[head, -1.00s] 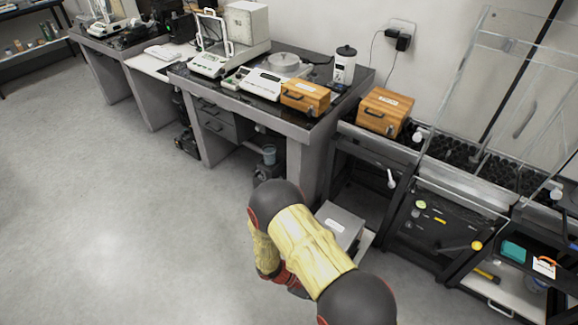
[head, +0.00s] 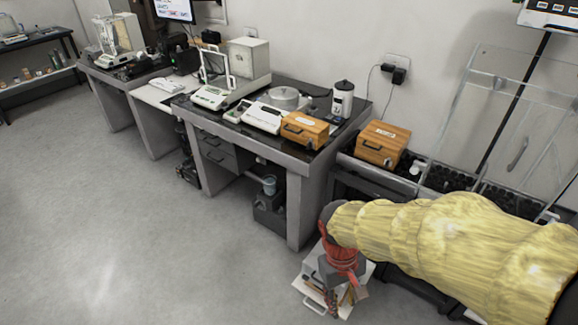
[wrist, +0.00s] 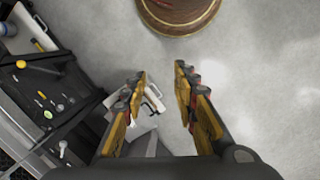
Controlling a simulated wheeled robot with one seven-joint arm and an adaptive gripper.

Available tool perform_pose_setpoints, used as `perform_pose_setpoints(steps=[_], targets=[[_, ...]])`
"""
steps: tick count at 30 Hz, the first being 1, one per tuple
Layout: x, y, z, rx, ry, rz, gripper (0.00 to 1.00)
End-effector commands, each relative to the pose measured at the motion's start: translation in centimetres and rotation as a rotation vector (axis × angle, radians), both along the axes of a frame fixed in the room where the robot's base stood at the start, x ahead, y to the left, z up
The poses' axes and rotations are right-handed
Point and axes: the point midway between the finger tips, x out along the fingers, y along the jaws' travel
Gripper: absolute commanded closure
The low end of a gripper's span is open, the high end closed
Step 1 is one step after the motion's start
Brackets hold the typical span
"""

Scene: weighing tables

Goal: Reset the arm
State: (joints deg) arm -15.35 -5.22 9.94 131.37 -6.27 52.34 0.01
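My arm, in a yellow cover, reaches in from the right of the head view. My gripper (head: 346,284) hangs low at its end, pointing down in front of the tables. In the wrist view my gripper (wrist: 161,77) has its two fingers apart, with nothing held between them. The pale floor and part of a light tray or drawer show past the fingers. In the head view the gripper covers part of a grey box and the white open tray (head: 314,303) under it.
The weighing table (head: 296,160) carries balances, a wooden box (head: 305,130) and a white canister (head: 342,98). Another wooden box (head: 382,144) stands to its right, beside a clear-panelled hood (head: 480,110). The floor (head: 130,220) at left is clear.

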Motion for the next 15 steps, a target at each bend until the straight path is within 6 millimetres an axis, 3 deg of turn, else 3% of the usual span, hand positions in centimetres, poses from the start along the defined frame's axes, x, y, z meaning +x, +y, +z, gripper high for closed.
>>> perform_pose_setpoints(steps=[1, 15], targets=[[-0.4, -0.3, 1.9, 0.027, -0.046, -0.030, 0.71], [-4.0, -3.7, 14.8, 0.177, -0.446, -0.235, 0.71]])
